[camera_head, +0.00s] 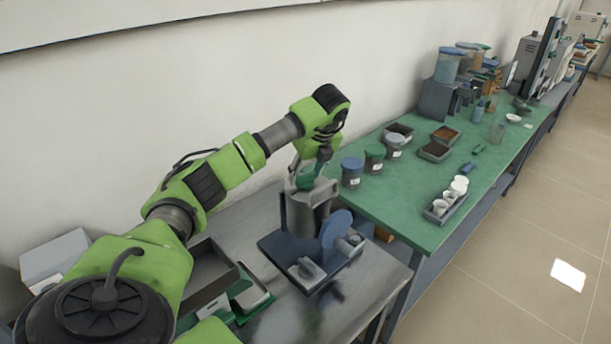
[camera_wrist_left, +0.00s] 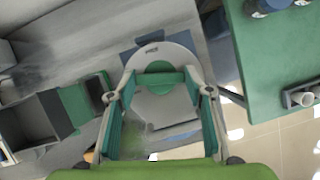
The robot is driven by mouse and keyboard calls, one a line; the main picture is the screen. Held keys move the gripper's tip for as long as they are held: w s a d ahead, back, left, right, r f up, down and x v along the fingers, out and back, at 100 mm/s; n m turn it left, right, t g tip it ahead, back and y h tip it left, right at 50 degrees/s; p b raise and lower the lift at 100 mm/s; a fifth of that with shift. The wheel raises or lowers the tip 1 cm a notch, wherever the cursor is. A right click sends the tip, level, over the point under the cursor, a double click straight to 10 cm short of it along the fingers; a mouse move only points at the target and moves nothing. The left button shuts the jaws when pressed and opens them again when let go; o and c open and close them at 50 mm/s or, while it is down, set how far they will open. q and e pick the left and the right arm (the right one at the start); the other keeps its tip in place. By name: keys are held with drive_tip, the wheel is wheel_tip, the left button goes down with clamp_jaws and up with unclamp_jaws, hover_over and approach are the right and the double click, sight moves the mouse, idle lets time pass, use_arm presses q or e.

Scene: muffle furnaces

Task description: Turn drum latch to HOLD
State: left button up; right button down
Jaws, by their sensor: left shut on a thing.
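The drum (camera_head: 308,213) is a grey upright cylinder on a dark blue base (camera_head: 277,252) on the metal table. Its pale round top (camera_wrist_left: 181,57) shows in the left wrist view, with a small dark label at its far edge, too small to read surely. A green latch bar (camera_wrist_left: 160,78) crosses a green disc at the middle of the top. My left gripper (camera_head: 306,172) reaches down onto the drum top from above. In the left wrist view its fingertips (camera_wrist_left: 160,84) are shut on the latch bar from both sides. My right gripper is not in view.
A blue disc (camera_head: 336,229) stands at the front of the base. Grey trays (camera_head: 207,277) lie left on the metal table. The green-topped bench (camera_head: 405,200) to the right holds lidded jars (camera_head: 351,172), boxes and a rack of white cups (camera_head: 447,199). The wall is close behind.

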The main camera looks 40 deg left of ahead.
use_arm(q)
drive_tip(key=shift+w+n+g, duration=0.1)
drive_tip(key=shift+n+g, duration=0.4)
drive_tip(key=shift+n, duration=0.8)
drive_tip(key=o, duration=1.1)
drive_tip(key=v, duration=1.2)
drive_tip(key=shift+d, duration=0.1)
